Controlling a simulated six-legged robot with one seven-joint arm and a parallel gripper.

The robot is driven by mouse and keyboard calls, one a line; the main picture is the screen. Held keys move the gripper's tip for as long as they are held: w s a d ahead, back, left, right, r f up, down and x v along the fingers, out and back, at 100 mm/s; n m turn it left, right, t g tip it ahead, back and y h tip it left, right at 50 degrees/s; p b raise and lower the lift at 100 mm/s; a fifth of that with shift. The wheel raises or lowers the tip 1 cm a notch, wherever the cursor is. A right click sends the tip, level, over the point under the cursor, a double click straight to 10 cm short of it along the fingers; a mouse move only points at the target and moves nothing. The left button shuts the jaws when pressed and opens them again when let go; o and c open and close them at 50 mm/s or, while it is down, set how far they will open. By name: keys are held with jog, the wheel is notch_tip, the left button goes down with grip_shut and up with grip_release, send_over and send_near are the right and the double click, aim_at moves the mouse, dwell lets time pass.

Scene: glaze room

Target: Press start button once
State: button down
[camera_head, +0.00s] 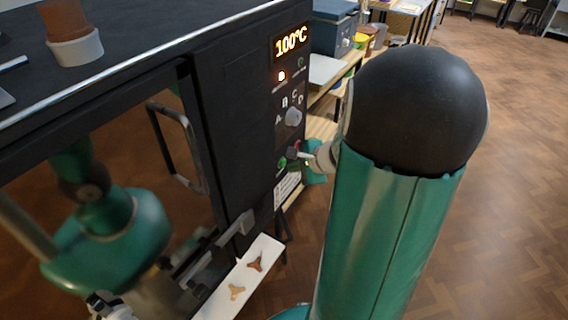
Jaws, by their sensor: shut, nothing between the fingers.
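The black kiln (232,90) stands on the left, with a control panel on its right part. A small green button (282,163) sits low on the panel and looks like the start button. My gripper (294,154) is shut and empty, with its tip right beside the green button. I cannot tell whether it touches. My arm hides part of the gripper.
A white ledge (222,301) with two small three-armed pieces juts out below the panel. A terracotta pot (66,20) in a white dish stands on the kiln top. The glass door mirrors my arm. A shelf with boxes is behind; open wooden floor lies right.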

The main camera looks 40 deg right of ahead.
jog(key=shift+s, duration=0.1)
jog(key=s, duration=0.1)
jog(key=s+d, duration=0.1)
jog(key=s, duration=0.2)
jog(key=shift+s+d, duration=0.35)
jog(key=shift+d, duration=0.05)
dwell(1.0)
